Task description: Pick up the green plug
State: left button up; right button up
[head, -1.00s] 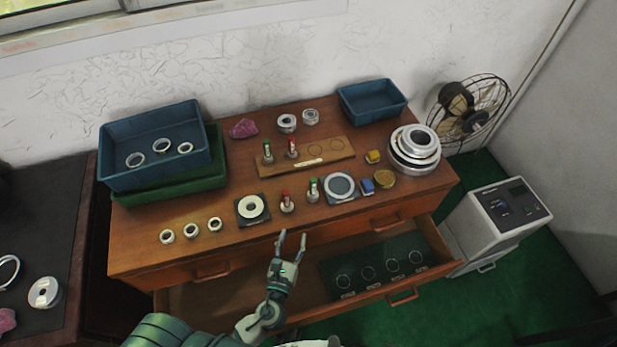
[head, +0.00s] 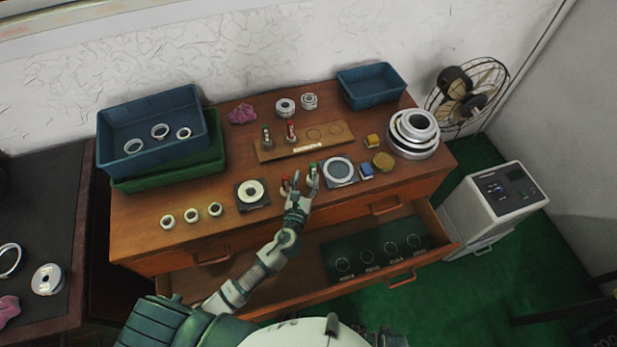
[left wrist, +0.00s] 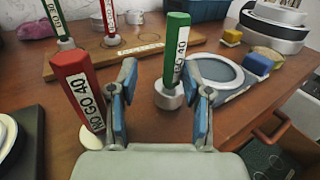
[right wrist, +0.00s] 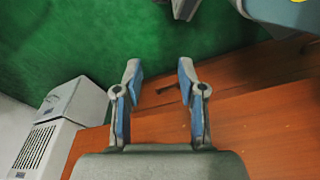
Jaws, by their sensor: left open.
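The near green plug (head: 312,168) stands upright on the wooden top. In the left wrist view this green plug (left wrist: 177,48), labelled with a white strip and set in a pale ring base, shows between the fingers, closer to the right finger. My left gripper (head: 304,183) is open and empty; contact with the plug cannot be told. A red plug (left wrist: 78,85) stands just outside its left finger. Another green plug (head: 266,136) stands on the wooden rack farther back. My right gripper (right wrist: 158,85) is open and empty, above the wooden furniture and green floor.
A second red plug (head: 291,132) stands on the wooden rack (head: 275,154). A round grey disc on a plate (head: 339,171), a blue block (head: 366,170) and a brass disc (head: 383,162) lie right of the near green plug. An open drawer (head: 440,232) juts out below.

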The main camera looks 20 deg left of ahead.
aim_at(311, 172)
pick_arm(q)
jog(key=w+d, duration=0.2)
jog(key=w, duration=0.1)
jog(key=shift+w, duration=0.1)
jog(key=shift+d+r, duration=0.15)
jog(key=shift+a, duration=0.75)
grip_shut()
jog(key=shift+a, duration=0.2)
jog(key=shift+d, duration=0.15)
pick_arm(e)
jog(key=shift+d+r, duration=0.25)
jog(key=shift+d, duration=0.1)
